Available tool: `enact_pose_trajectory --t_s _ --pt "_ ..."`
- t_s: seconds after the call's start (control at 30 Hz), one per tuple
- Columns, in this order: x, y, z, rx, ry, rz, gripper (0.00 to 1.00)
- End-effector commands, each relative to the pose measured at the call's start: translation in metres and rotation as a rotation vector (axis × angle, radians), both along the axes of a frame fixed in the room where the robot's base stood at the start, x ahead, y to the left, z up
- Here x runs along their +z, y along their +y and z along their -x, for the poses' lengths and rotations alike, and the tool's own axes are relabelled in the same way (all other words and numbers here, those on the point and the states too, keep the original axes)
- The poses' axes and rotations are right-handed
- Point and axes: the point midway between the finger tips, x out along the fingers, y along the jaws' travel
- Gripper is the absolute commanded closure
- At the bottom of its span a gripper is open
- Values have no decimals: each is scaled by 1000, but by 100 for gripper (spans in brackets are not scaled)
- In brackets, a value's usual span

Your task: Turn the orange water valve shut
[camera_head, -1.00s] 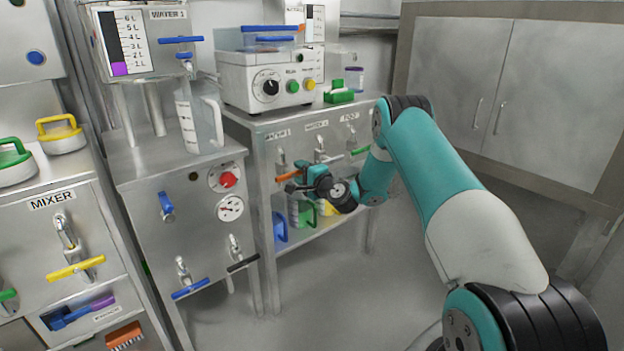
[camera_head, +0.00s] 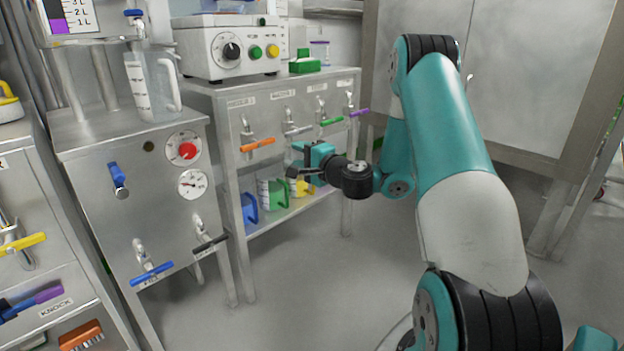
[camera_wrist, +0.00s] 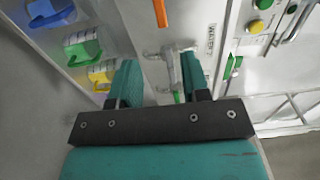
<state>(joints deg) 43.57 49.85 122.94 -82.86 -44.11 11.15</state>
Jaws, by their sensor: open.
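The orange valve handle (camera_head: 257,145) is on the left tap of the bench front, lying roughly crosswise with a slight tilt. In the wrist view the orange handle (camera_wrist: 160,13) shows at the top edge, beyond my fingertips and only partly in frame. My gripper (camera_head: 298,162) is open, to the right of and a little below the orange handle, apart from it. In the wrist view, my gripper's (camera_wrist: 157,75) fingers are spread with a grey tap (camera_wrist: 172,65) visible between or beyond them; I cannot tell whether they touch it.
Grey (camera_head: 298,131), green (camera_head: 331,121) and purple (camera_head: 358,113) tap handles line the same bench to the right. Blue (camera_head: 249,208), green (camera_head: 275,194) and yellow jugs (camera_head: 301,188) stand on the shelf below. A steel cabinet (camera_head: 140,190) stands left. Floor in front is clear.

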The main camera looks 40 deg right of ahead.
Motion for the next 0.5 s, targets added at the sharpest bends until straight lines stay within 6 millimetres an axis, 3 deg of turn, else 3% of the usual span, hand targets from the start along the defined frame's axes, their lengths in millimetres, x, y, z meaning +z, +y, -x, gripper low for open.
enact_pose_trajectory --t_s 0.03,0.2,0.5 --pt "-8 -1 8 -3 -1 1 57" --pt "-5 -1 27 -2 -2 3 57" --pt "-1 -1 41 0 0 1 57"
